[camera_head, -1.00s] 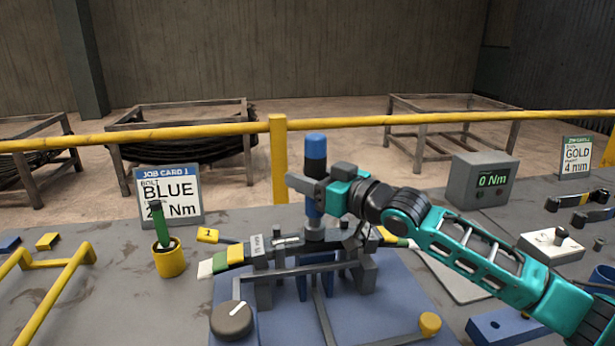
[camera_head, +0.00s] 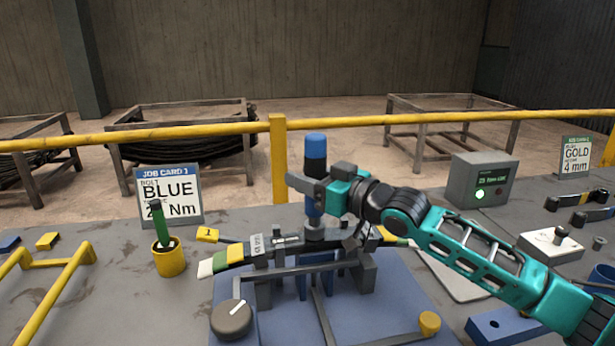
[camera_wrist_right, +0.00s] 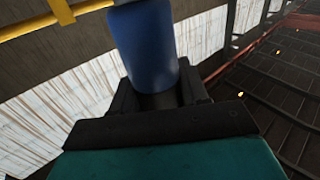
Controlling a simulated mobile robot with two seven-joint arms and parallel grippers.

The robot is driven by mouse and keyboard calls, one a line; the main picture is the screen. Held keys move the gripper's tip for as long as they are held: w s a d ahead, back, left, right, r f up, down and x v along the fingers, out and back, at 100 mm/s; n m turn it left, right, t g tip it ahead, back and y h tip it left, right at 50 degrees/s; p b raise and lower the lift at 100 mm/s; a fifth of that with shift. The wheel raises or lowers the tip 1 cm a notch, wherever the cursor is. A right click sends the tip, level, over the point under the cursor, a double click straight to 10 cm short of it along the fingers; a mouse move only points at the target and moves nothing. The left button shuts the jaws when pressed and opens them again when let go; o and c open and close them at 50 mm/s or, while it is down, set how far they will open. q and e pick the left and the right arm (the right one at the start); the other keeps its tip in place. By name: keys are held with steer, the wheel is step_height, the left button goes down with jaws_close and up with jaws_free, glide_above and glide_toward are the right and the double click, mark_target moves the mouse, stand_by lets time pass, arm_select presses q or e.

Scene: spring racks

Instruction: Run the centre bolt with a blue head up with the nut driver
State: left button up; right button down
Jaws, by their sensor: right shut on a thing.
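The nut driver (camera_head: 315,155) has a blue handle with a black band and stands upright over the middle of the spring pack (camera_head: 285,243). My right gripper (camera_head: 308,188) is shut around its handle. The blue handle also fills the middle of the right wrist view (camera_wrist_right: 147,45), between the dark fingers. The driver's lower end meets a grey round part at the centre of the pack. The bolt head is hidden under it. The torque display (camera_head: 481,180) shows green text, too small to read surely, and a lit green lamp. My left gripper is not in view.
The job card (camera_head: 168,195) reads BLUE with a torque in Nm. A yellow cup (camera_head: 170,260) holds a green stick. A dark knob (camera_head: 231,319) sits at the front of the blue fixture base (camera_head: 370,315). A yellow rail (camera_head: 430,118) runs behind the bench.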

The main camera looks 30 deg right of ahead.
mark_target(307, 140)
steer(key=shift+r+p, duration=0.3)
steer(key=shift+r, duration=3.25)
